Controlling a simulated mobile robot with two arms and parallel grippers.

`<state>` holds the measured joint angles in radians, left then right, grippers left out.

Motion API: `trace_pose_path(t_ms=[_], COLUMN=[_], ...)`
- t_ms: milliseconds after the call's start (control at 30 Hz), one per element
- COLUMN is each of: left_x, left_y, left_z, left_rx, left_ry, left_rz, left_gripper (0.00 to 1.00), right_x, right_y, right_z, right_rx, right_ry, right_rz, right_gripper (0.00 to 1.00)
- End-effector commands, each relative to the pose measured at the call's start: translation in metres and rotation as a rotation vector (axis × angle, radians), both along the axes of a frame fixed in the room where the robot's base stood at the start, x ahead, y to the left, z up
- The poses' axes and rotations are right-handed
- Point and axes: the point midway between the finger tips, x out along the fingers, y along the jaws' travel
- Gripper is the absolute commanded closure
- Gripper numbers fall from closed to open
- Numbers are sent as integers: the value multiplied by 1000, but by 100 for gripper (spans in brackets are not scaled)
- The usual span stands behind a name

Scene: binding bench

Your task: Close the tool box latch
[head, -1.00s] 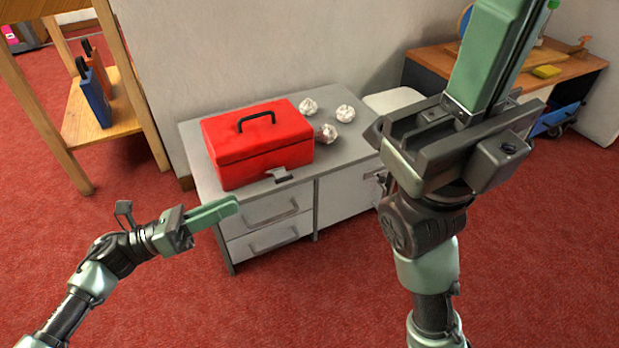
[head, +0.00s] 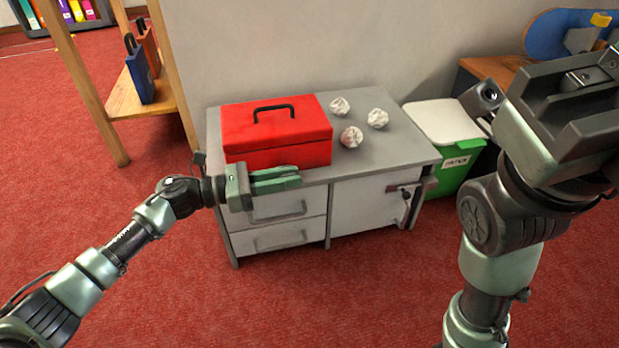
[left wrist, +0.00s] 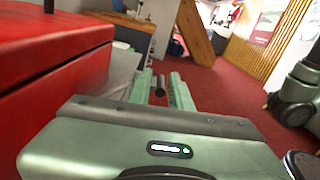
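The red tool box (head: 277,135) sits closed-lidded on the grey cabinet top, its black handle up; it also fills the left of the left wrist view (left wrist: 50,70). My left gripper (head: 285,178) is in front of the box's lower front face. The latch is not visible in the head view, where the gripper covers that stretch. In the left wrist view the two green fingers (left wrist: 162,90) stand apart. A dark rounded piece shows between them; I cannot tell what it is. My right gripper's body (head: 575,110) is at the right edge, its fingers out of frame.
Several crumpled paper balls (head: 351,138) lie right of the box on the cabinet top (head: 385,155). A green bin with a white lid (head: 445,122) stands right of the cabinet. A wooden shelf (head: 125,100) is at the left. Red carpet lies open in front.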

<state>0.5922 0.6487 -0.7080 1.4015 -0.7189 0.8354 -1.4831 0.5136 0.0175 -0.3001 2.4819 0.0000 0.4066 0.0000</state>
Motion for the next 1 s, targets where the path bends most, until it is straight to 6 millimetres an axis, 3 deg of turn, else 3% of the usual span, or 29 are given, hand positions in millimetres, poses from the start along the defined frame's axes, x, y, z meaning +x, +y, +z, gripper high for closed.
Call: trace_pose_path(t_ms=[100, 300, 667, 733, 1000], left_x=[6, 13, 15, 15, 14], left_y=[-22, -41, -45, -45, -45], left_z=[-2, -1, 0, 0, 0], left_rx=[-2, 0, -1, -1, -1], left_ry=[-2, 1, 2, 2, 2], left_rz=[-3, -1, 0, 0, 0], left_gripper=[80, 80, 80, 100, 100], right_x=[-8, -15, -16, -16, -16], right_y=[0, 1, 1, 1, 1], right_z=[-1, 2, 3, 3, 3], right_rx=[-1, -2, -4, -4, -4], right_ry=[-24, -44, -50, -50, -50], right_rz=[-1, -2, -3, -3, -3], right_gripper=[100, 100, 100, 100, 100])
